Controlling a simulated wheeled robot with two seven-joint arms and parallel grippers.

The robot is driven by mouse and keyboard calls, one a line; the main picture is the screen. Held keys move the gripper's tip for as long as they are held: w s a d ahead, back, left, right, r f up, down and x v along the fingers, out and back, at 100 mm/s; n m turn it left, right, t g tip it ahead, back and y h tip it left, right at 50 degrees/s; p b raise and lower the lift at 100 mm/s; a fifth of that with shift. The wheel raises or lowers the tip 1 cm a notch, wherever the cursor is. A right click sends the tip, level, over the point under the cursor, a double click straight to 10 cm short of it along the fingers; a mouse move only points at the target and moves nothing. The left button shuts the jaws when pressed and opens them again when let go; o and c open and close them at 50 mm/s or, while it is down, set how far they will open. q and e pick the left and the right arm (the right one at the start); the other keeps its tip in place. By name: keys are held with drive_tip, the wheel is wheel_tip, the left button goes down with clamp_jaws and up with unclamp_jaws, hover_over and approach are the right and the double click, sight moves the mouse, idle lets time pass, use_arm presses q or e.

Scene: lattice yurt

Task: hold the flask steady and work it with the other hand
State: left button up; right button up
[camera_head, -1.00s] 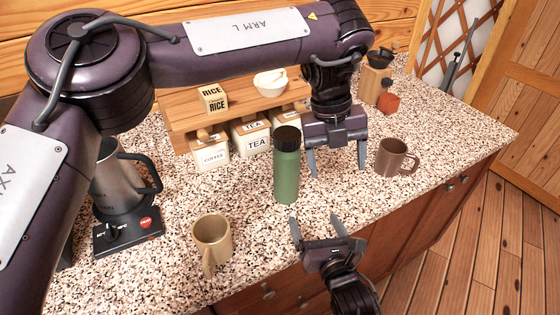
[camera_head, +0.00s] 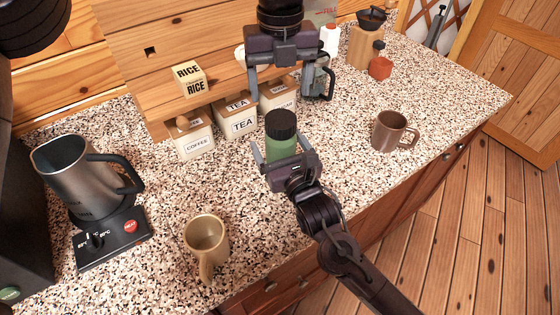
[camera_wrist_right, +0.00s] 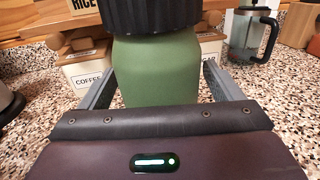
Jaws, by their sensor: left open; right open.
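The flask (camera_head: 282,146) is green with a black ribbed lid and stands upright on the speckled counter. Its lower part is hidden behind my right gripper in the head view. My right gripper (camera_head: 280,153) is open, with one finger on each side of the flask. In the right wrist view the green body of the flask (camera_wrist_right: 158,72) stands between the two fingers, with a gap visible on the right side. My left gripper (camera_head: 279,98) is open and empty, pointing down above and behind the lid.
A tan mug (camera_head: 206,236) stands front left and a brown mug (camera_head: 388,131) to the right. A kettle (camera_head: 78,172) sits on its black base at left. Labelled canisters (camera_head: 238,122) and a glass press (camera_head: 318,78) stand behind. Bare counter lies between flask and brown mug.

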use_arm(q)
drive_tip(key=shift+s+d+r, duration=0.1)
drive_tip(key=shift+s, duration=0.1)
use_arm(e)
drive_tip(key=shift+w+a+r, duration=0.1)
drive_tip(key=shift+w, duration=0.25)
